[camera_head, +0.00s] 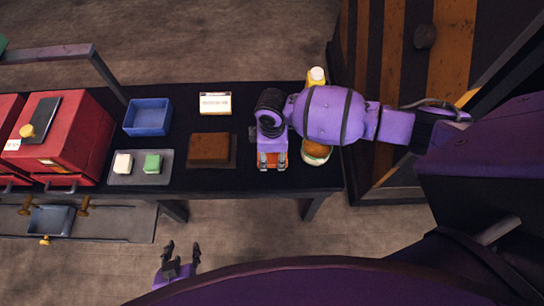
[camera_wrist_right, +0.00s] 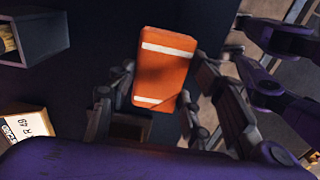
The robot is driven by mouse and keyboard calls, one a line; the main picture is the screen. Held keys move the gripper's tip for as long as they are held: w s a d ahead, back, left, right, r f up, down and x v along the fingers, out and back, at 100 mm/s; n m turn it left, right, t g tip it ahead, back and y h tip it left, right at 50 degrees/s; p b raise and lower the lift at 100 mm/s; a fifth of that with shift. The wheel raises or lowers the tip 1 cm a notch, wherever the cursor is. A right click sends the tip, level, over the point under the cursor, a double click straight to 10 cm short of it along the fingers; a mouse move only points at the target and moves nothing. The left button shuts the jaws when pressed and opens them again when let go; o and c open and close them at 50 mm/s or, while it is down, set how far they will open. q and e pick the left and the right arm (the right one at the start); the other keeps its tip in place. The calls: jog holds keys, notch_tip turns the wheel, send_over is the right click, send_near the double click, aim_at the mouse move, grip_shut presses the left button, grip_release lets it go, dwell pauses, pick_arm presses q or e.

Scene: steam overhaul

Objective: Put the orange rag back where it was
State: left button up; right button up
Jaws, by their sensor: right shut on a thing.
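The orange rag (camera_head: 272,158) shows under my right gripper (camera_head: 272,167) near the right part of the black table. In the right wrist view the rag (camera_wrist_right: 165,72) is an orange folded block with two white stripes. It sits between the fingers of my right gripper (camera_wrist_right: 160,95), which is shut on it. Whether the rag touches the tabletop cannot be told. My left gripper (camera_head: 181,252) is open and empty over the floor in front of the table.
A brown block (camera_head: 209,147) lies on a dark mat left of the rag. A round dish (camera_head: 316,153) and a yellow bottle (camera_head: 316,78) stand to its right. A blue bin (camera_head: 148,116), a label card (camera_head: 215,103) and a grey tray (camera_head: 134,179) with two small blocks are farther left.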

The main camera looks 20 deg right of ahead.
aim_at(272, 156)
notch_tip(272, 156, down, 3)
jog(key=shift+r, duration=0.2)
jog(key=shift+w+f, duration=0.1)
jog(key=shift+f, duration=0.25)
pick_arm(q)
jog(key=shift+w+a+f, duration=0.1)
jog(key=shift+f, duration=0.1)
pick_arm(e)
jog(key=shift+f, duration=0.1)
jog(key=o, duration=1.1)
jog(key=shift+c, duration=0.2)
pick_arm(q)
jog(key=shift+s+a+f, duration=0.1)
jog(key=shift+s+a, duration=0.15)
jog(key=shift+s, duration=0.1)
pick_arm(e)
jog(key=shift+o, duration=0.2)
pick_arm(q)
jog(key=shift+s, duration=0.1)
